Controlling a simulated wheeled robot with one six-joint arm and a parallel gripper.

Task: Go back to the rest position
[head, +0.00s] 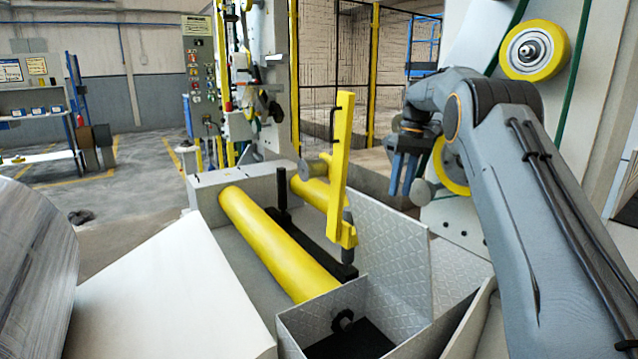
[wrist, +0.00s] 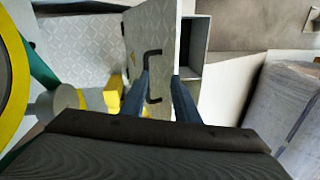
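My arm (head: 520,190) comes in from the right in the head view and bends over at its top. My gripper (head: 404,188) hangs from it with the fingers pointing down, in front of the yellow-rimmed rollers. In the wrist view the two blue-grey fingers of my gripper (wrist: 162,88) stand apart with nothing held between them. A black bar handle (wrist: 153,72) on a light panel shows between the fingers, beyond them; I cannot tell how far.
A yellow upright post (head: 343,160) stands left of my gripper. A long yellow roller (head: 275,240) and an open metal box (head: 300,325) lie below. Yellow-rimmed wheels (head: 535,50) sit close behind my arm. A large wrapped coil (head: 35,265) is at far left.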

